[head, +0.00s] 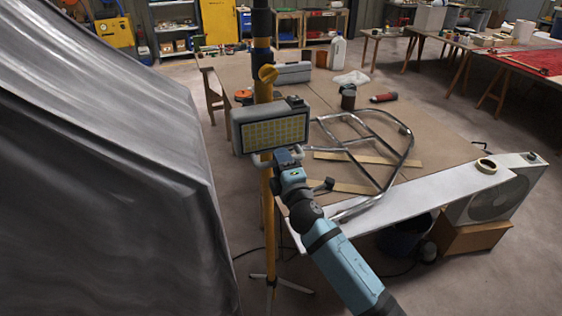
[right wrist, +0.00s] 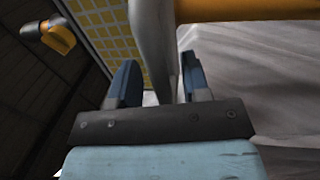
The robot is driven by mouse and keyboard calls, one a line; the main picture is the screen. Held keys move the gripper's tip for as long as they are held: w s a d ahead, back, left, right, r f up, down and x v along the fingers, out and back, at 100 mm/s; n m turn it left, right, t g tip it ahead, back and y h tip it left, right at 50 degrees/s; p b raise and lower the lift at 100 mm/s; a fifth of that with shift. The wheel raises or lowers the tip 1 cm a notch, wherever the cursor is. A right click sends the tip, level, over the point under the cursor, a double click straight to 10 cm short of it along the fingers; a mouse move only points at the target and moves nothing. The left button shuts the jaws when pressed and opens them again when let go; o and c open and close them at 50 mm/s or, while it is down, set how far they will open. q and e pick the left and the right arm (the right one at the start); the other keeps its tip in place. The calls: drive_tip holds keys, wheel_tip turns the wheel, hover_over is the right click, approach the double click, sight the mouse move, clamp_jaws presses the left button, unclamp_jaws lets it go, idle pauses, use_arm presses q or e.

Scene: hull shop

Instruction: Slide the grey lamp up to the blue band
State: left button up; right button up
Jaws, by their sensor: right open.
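The dark blue band (head: 261,24) is on the pole well above the lamp. My right gripper (head: 286,156) is at the lamp's lower edge, by its grey handle. In the right wrist view the gripper (right wrist: 157,78) is open, and a grey bar of the lamp (right wrist: 152,38) runs between or just beyond its fingers. My left gripper is not in view.
A large grey sheeted shape (head: 110,150) stands close on the left. A bent tube frame (head: 385,165) lies on the bench behind, with a white board (head: 410,197) at the right. The pole's tripod feet (head: 285,283) spread on the floor.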

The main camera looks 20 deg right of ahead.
drive_tip(key=s+f+b, duration=0.2)
drive_tip(key=s+b, duration=0.1)
drive_tip(key=s, duration=1)
drive_tip(key=shift+d+f, duration=0.2)
drive_tip(key=shift+d, duration=0.05)
drive_tip(key=s+f+m+g+y+p, duration=0.1)
drive_tip(key=s+f+m+g, duration=0.3)
drive_tip(key=s+f+m, duration=0.3)
drive_tip(key=s+f+m+g+y+p, duration=0.1)
drive_tip(key=s+f+m+g, duration=0.4)
drive_tip(key=s+f, duration=0.9)
wheel_tip(320, 180, down, 5)
drive_tip(key=m, duration=0.3)
drive_tip(key=shift+r+p, duration=0.15)
drive_tip(key=shift+p, duration=0.25)
drive_tip(key=shift+a, duration=0.1)
